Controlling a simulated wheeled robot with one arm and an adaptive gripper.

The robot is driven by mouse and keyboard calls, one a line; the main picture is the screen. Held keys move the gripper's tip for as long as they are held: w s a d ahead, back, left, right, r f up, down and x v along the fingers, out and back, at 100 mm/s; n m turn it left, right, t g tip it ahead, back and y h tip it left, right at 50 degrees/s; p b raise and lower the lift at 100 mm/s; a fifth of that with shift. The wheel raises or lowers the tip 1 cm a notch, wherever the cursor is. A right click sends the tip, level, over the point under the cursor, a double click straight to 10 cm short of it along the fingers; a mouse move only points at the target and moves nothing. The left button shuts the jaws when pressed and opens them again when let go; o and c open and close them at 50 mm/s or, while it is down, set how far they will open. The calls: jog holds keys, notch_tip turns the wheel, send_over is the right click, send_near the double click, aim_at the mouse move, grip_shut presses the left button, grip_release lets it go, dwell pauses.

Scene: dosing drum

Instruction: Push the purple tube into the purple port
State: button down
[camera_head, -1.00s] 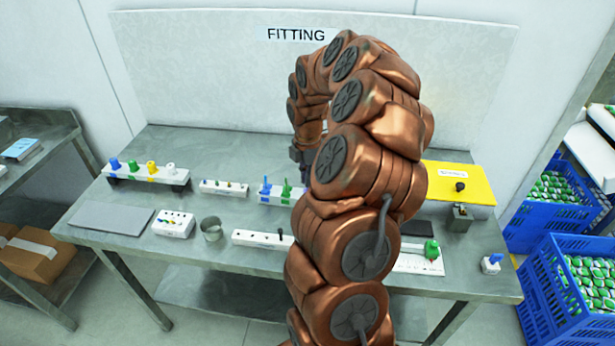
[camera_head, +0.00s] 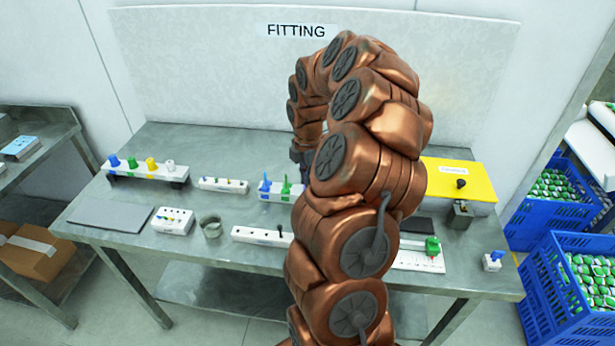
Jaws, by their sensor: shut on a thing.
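My arm stands in the middle of the head view and bends over the far side of the grey table (camera_head: 215,245). Only a dark part of my gripper (camera_head: 298,153) shows beyond the arm; its fingertips are hidden. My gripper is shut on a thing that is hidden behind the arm. I can make out neither the purple tube nor the purple port; the arm covers the area around the gripper.
A white rack with blue, green, yellow and white plugs (camera_head: 148,170) stands far left. A block with blue and green pegs (camera_head: 277,190) is close left of the arm. A yellow box (camera_head: 458,182) and a green-topped fitting (camera_head: 432,246) stand right. Front left is a bare grey plate (camera_head: 108,214).

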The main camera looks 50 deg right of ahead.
jog(key=shift+f, duration=0.25)
jog(key=c, duration=1.2)
grip_release()
notch_tip(320, 180, up, 12)
jog(key=shift+r, duration=0.1)
